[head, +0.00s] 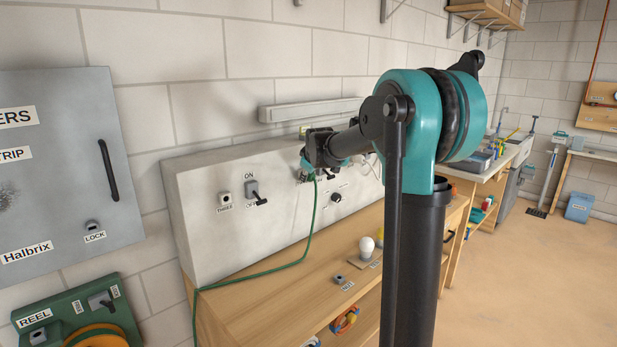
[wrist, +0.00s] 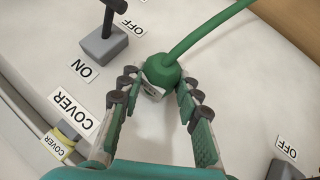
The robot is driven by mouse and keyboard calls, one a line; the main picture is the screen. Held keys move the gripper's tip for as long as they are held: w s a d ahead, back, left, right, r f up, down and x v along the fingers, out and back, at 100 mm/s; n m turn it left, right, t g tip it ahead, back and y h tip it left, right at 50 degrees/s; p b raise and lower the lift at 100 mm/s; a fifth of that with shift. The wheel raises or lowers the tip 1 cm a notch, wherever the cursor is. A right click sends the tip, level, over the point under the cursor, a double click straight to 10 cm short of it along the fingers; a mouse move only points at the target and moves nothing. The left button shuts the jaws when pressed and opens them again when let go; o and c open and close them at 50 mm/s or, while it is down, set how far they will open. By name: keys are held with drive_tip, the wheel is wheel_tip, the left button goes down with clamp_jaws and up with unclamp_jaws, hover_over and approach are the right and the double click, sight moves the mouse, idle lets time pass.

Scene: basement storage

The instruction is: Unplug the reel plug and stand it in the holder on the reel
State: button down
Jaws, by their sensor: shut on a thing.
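The green reel plug (wrist: 160,70) sits between the fingertips of my gripper (wrist: 161,88), which is shut on it. A pale face shows on the plug's lower side; I cannot tell whether it is still in a socket. In the head view my gripper (head: 309,172) is at the front of the pale switch panel (head: 205,240), largely hidden by my arm. The green cord (head: 309,235) hangs from it to the bench and runs left. The green reel unit (head: 60,308), labelled REEL, is at lower left, cut off. A small grey block (head: 40,338) on it may be the holder.
A COVER label (wrist: 73,113) is left of my fingers. A light bulb (head: 367,247) stands on the wooden bench (head: 255,302). A grey cabinet (head: 65,170) hangs at left.

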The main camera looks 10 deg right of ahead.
sight(314, 179)
drive_tip(key=shift+s+d, duration=0.4)
drive_tip(key=shift+s, duration=0.15)
idle(0.6)
drive_tip(key=shift+s+d, duration=0.7)
drive_tip(key=shift+s, duration=0.2)
drive_tip(key=shift+f, duration=0.1)
